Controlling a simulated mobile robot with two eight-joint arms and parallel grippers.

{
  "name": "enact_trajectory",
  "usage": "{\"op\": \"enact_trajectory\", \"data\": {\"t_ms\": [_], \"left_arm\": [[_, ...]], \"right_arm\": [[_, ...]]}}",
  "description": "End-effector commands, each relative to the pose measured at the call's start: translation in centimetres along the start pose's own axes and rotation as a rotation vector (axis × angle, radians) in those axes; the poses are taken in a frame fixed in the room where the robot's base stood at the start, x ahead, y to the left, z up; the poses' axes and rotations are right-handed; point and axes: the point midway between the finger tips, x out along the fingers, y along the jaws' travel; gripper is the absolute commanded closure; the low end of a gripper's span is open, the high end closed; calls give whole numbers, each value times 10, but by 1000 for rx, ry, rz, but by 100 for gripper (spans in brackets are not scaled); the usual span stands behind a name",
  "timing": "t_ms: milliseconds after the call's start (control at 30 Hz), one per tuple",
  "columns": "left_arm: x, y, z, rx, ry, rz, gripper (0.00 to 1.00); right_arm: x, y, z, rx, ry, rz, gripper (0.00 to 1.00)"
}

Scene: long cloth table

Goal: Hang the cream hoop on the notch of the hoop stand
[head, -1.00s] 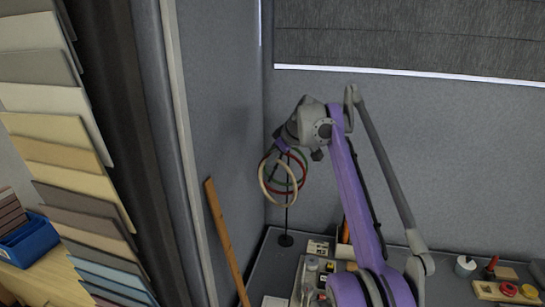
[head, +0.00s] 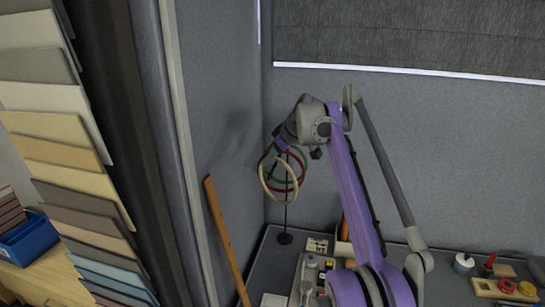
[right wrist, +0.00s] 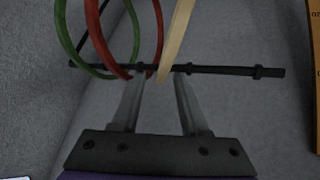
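The cream hoop (head: 264,190) hangs below my right gripper (head: 276,149) in the head view, in front of a red hoop (head: 303,164) and a green hoop (head: 299,182). In the right wrist view the cream hoop (right wrist: 179,30) passes between the fingertips of my right gripper (right wrist: 160,85). The fingers stand apart with room around it. The black bar of the hoop stand (right wrist: 225,70) runs across just beyond the fingertips, with small raised collars. The cream hoop crosses it; whether it rests in a notch I cannot tell. The stand's post (head: 286,216) is upright. My left gripper is not in view.
A wooden strip (head: 226,240) leans at the wall left of the stand. Grey panels rise behind. Small jars and a tray (head: 300,285) lie right of the stand base, with a cup (head: 464,263) and more items farther right.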

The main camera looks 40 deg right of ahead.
Motion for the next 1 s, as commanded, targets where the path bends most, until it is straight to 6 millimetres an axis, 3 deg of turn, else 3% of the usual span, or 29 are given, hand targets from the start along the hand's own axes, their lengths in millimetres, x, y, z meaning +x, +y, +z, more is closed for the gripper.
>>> {"op": "enact_trajectory", "data": {"t_ms": [267,700,1000], "left_arm": [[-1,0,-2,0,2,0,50],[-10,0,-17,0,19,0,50],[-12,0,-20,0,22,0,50]], "right_arm": [[-12,0,0,1,0,1,56],[-94,1,-1,1,1,1,56],[-109,0,0,0,0,0,56]]}}
